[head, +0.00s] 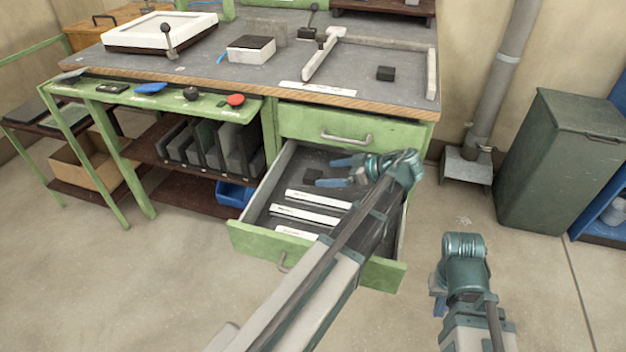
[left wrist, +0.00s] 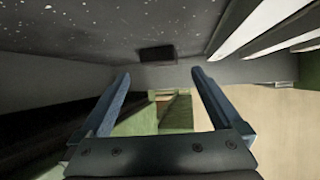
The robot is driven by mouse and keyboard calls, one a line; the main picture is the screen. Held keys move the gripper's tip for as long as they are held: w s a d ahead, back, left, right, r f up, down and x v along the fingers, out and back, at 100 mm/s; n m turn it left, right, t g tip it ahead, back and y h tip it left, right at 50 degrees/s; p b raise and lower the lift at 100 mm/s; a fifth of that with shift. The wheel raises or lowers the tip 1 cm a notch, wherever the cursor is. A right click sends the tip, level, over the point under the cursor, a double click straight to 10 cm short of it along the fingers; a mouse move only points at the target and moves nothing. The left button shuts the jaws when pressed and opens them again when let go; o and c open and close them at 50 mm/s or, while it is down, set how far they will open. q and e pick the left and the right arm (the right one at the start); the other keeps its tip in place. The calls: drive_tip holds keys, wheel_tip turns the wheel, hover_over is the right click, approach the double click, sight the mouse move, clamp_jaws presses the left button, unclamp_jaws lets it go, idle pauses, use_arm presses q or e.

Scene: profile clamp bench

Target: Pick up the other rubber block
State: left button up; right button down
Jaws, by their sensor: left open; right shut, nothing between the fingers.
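A small black rubber block (head: 313,176) lies on the floor of the open drawer (head: 247,238), towards its back left. A second black rubber block (head: 386,73) rests on the bench top at the right. My left gripper (head: 334,171) reaches into the drawer area with its blue fingers apart, just right of the drawer block. In the left wrist view the dark block (left wrist: 157,54) appears beyond the fingertips, roughly centred between them, with nothing held. My right gripper (head: 437,296) is shut and empty, low at the right, clear of the bench; its fingers are partly hidden.
White labelled strips (head: 305,215) divide the drawer floor in front of the block. The drawer's side walls stand close to my left arm. A green bin (head: 560,165) stands at the right. The floor in front of the bench is free.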

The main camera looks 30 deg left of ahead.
sight(312, 175)
use_arm(q)
drive_tip(key=b+x, duration=0.2)
drive_tip(key=x, duration=0.3)
drive_tip(key=shift+s, duration=0.2)
drive_tip(key=shift+r, duration=0.1)
drive_tip(key=c, duration=1.4)
